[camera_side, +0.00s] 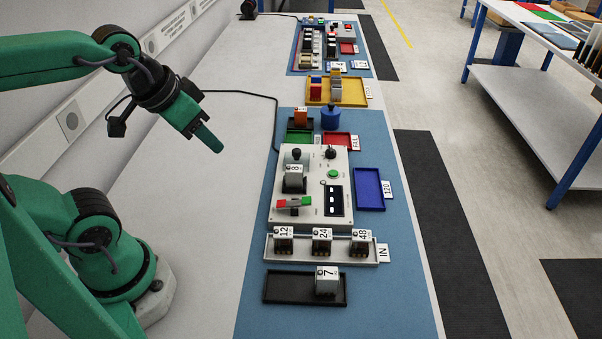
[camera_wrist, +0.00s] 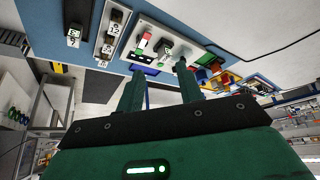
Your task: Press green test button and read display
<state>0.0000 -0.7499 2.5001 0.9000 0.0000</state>
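The light grey test panel (camera_side: 316,213) stands on the blue mat in the side view. Its green button (camera_side: 333,174) is at the right, above the dark display (camera_side: 334,201). The display shows a few white marks too small to read. A grey block marked 8 (camera_side: 294,178) sits upright at the panel's left, above a red-and-green part (camera_side: 294,203). My gripper (camera_side: 210,143) hangs in the air left of the panel, apart from it. In the wrist view my gripper (camera_wrist: 157,79) has its two fingers apart with nothing held; the panel (camera_wrist: 182,37) lies beyond them.
The IN tray (camera_side: 375,260) holds three relay-like blocks marked 12, 24 and 48. A black tray (camera_side: 285,288) holds a block marked 7. A blue tray (camera_side: 369,181), green tray (camera_side: 300,136) and red tray (camera_side: 337,140) surround the panel. A black cable runs behind.

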